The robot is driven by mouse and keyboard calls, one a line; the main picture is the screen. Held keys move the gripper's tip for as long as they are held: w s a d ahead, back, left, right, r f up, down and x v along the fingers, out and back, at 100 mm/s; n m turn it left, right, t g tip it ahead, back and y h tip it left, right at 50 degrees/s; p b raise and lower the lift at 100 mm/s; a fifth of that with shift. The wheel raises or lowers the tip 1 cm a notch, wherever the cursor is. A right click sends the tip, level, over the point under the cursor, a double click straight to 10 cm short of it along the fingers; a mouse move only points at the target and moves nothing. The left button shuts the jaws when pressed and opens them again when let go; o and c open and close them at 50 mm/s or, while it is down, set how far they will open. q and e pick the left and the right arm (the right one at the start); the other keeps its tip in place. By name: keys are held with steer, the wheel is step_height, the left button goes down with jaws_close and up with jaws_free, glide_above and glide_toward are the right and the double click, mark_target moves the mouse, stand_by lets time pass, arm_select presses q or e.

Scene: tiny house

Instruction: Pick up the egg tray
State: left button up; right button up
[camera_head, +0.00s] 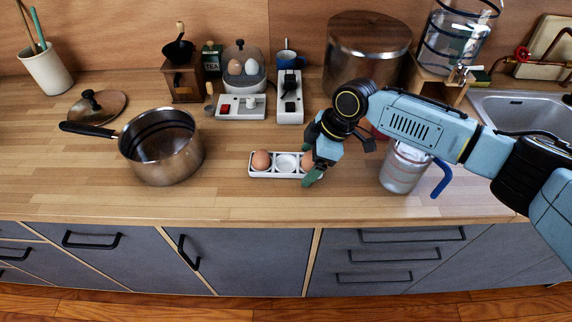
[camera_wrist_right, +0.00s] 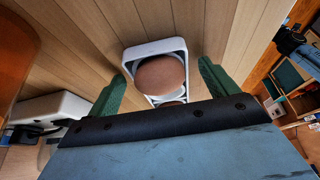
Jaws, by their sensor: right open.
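The white egg tray (camera_head: 274,176) lies on the wooden counter in the head view, with a brown egg (camera_head: 261,159) in its left compartment, a white middle compartment, and another brown egg at the right, partly hidden by my gripper. My right gripper (camera_head: 313,172) is at the tray's right end. Contact cannot be told. My left gripper is not in view.
A steel pot (camera_head: 163,152) stands left of the tray. A clear jug with a blue handle (camera_head: 402,170) stands at the right, under my right forearm. Power strips (camera_head: 290,99) and an egg cooker (camera_head: 242,70) are behind. The counter's front strip is clear.

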steer(key=c, duration=1.1)
steer(key=shift+o, duration=0.2)
steer(key=shift+r, duration=0.15)
step_height(320, 180, up, 10)
steer(key=shift+f+p, duration=0.1)
steer(key=shift+p, duration=0.2)
steer(key=shift+f+b, duration=1.45)
steer(key=shift+f, duration=3)
steer(key=shift+f, duration=0.6)
